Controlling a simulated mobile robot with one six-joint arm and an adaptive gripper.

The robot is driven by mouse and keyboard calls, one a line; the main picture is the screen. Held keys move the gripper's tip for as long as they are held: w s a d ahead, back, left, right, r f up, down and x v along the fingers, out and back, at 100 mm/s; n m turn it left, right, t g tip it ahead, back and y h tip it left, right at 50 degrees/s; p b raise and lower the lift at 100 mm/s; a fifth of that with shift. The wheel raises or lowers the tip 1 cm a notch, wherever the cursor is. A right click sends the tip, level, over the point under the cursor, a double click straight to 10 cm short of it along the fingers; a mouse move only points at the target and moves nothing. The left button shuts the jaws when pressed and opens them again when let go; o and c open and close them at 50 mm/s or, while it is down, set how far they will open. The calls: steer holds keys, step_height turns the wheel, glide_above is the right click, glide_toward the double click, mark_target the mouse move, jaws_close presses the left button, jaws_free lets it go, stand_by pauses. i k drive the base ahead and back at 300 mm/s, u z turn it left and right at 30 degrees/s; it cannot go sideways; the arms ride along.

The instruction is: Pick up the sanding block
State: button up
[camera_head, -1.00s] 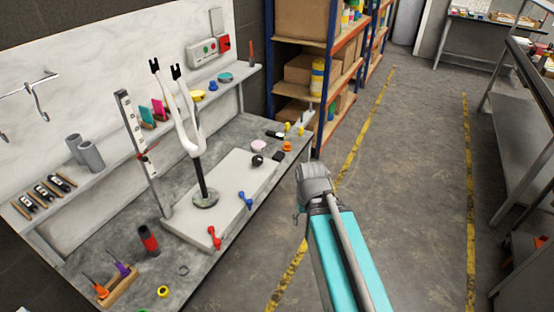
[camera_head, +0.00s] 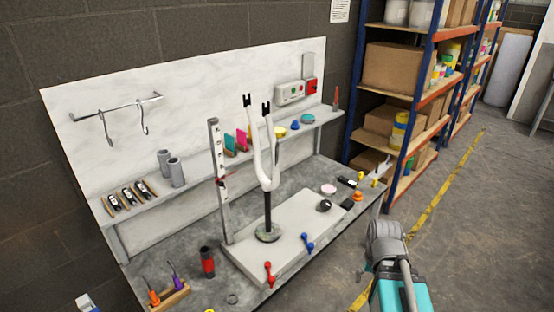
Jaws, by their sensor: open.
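I cannot tell for sure which item is the sanding block. A small dark block (camera_head: 347,204) lies at the right end of the pale plate on the workbench, and a black and white piece (camera_head: 347,182) lies behind it. Either is too small to identify. My arm, with a grey joint and turquoise link, shows at the lower right, off the bench's right end.
A white fork (camera_head: 262,160) stands upright on the pale plate (camera_head: 285,243). A round dark knob (camera_head: 324,205), pink disc (camera_head: 328,188) and orange piece (camera_head: 358,196) lie near the block. Shelving (camera_head: 418,90) stands behind. The floor at right is clear.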

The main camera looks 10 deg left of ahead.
mark_target(348, 203)
steer(key=z, duration=0.05)
steer(key=i, duration=1.4)
steer(key=u, duration=0.05)
